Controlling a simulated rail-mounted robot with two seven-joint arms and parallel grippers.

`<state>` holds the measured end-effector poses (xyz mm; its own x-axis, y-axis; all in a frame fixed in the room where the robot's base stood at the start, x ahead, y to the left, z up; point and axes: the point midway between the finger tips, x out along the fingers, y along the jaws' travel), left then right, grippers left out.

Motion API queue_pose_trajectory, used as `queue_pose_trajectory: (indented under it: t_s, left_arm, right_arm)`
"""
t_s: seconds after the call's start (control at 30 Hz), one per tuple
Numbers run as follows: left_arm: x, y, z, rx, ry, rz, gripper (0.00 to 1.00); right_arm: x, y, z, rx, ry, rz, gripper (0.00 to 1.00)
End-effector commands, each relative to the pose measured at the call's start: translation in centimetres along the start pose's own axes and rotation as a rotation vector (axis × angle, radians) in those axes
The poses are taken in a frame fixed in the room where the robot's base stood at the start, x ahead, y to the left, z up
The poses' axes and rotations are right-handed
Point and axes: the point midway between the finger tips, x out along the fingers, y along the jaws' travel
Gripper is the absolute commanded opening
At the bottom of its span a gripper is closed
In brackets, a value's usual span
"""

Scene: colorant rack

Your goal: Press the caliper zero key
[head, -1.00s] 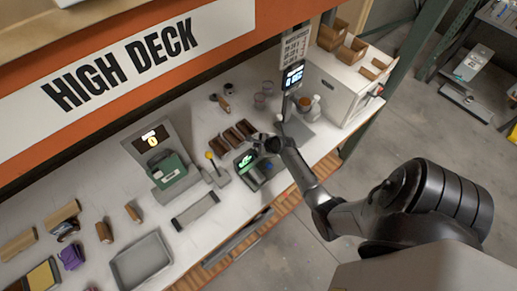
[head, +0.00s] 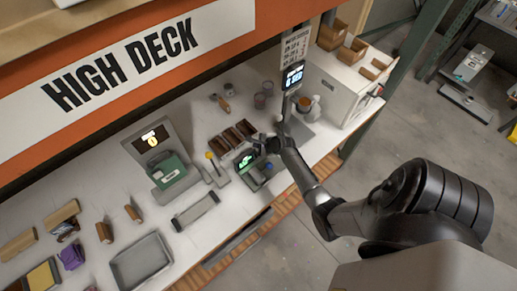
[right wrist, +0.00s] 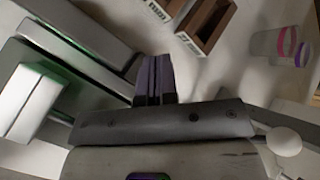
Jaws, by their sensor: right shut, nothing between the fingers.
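A dark device with a lit green display (head: 246,160) sits on the bench near its front edge. It appears to be the caliper; its zero key cannot be made out. My right gripper (head: 260,142) is shut and empty, just beyond the display's right side in the head view. In the right wrist view the closed fingers (right wrist: 154,78) point past a grey stepped body with a green glow (right wrist: 70,75) to their left. Whether the fingertips touch it cannot be told. My left gripper is not in view.
Brown trays (head: 222,140) lie just behind the device. A post with a blue display (head: 292,76) and cups (head: 261,100) stand behind. A grey tray (head: 140,262) lies front left.

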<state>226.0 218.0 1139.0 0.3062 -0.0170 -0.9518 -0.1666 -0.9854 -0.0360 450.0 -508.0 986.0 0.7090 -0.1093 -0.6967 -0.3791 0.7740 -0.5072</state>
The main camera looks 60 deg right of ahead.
Motion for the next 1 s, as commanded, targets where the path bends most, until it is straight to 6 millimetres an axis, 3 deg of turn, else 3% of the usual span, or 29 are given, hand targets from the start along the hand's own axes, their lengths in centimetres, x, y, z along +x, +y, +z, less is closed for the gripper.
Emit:
queue_pose_trajectory:
  t_s: [1.0]
  left_arm:
    - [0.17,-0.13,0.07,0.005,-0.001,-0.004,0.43]
  right_arm:
    - [0.6,0.4,-0.42,0.0,0.0,-0.001,0.0]
